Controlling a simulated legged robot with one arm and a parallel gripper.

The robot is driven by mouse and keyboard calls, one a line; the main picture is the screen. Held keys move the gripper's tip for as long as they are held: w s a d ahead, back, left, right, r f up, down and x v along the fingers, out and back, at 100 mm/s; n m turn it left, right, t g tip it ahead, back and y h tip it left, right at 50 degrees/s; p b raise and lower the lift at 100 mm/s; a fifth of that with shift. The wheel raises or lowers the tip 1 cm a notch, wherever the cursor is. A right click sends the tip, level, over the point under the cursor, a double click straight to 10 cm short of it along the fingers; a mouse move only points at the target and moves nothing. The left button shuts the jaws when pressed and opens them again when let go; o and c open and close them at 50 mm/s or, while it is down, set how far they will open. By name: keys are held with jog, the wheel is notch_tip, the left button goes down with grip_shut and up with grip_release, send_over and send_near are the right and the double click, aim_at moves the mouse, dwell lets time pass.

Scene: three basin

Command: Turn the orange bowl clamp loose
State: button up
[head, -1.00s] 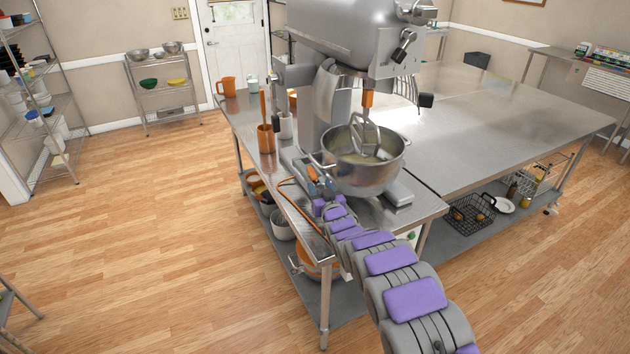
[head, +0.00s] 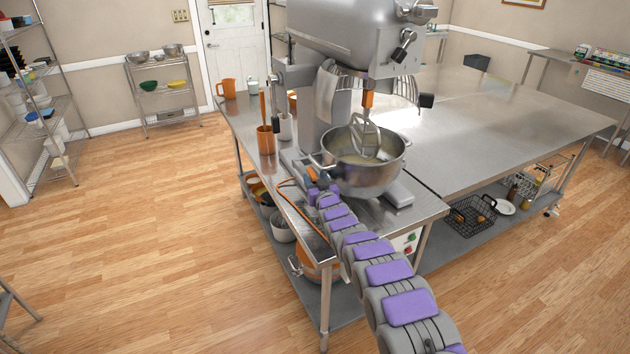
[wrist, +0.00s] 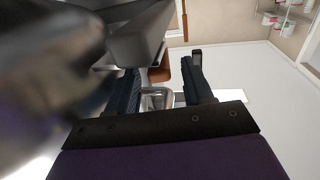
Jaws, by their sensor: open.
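The steel mixing bowl (head: 362,177) sits under the beater of the big grey mixer (head: 345,40) and holds pale contents. A small orange part (head: 312,174), possibly the bowl clamp, shows at the bowl's left side, partly hidden by my gripper (head: 318,188). In the wrist view my gripper's two dark fingers (wrist: 162,68) stand apart. A silver metal piece (wrist: 158,98) shows between them, and an orange-brown shape (wrist: 160,70) lies beyond. I cannot tell whether either finger touches the clamp. A large blurred thing fills the wrist view's left side.
The steel table (head: 470,130) stretches right and back. An orange crock (head: 266,140) and an orange pitcher (head: 226,88) stand left of the mixer. A lower shelf holds a black wire basket (head: 472,215). The wooden floor on the left is clear.

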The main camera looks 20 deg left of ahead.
grip_shut()
dwell(0.4)
jog(key=shift+s+a+h+b, duration=0.15)
jog(key=shift+a+h+b, duration=0.05)
jog(key=shift+h+b, duration=0.1)
